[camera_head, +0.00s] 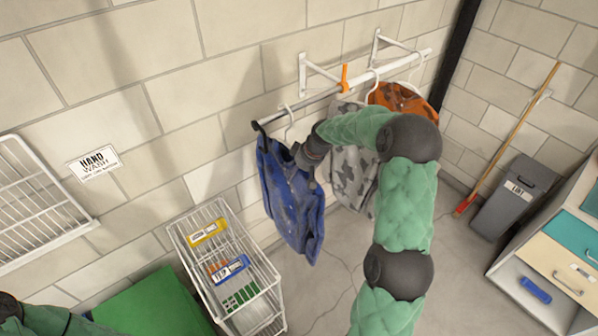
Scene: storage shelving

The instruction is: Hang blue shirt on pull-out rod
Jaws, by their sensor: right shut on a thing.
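The blue shirt (290,200) hangs upright from a white hanger (290,122), below the outer left part of the thin grey pull-out rod (312,99). The hanger's hook is at the rod; I cannot tell whether the rod bears its weight. The rod ends in a dark tip at the left. My right gripper (304,165) is shut on the blue shirt near its upper right side; its fingertips are partly hidden by the gripper body and cloth. Part of my left arm shows at the lower left corner, but its gripper is not in view.
A grey camouflage shirt (353,165) and an orange one (402,98) hang farther right on the white bracketed rail (405,66). An orange clip (344,78) marks the rail. A wire basket rack (178,232) stands below left, a green box (150,305) beside it.

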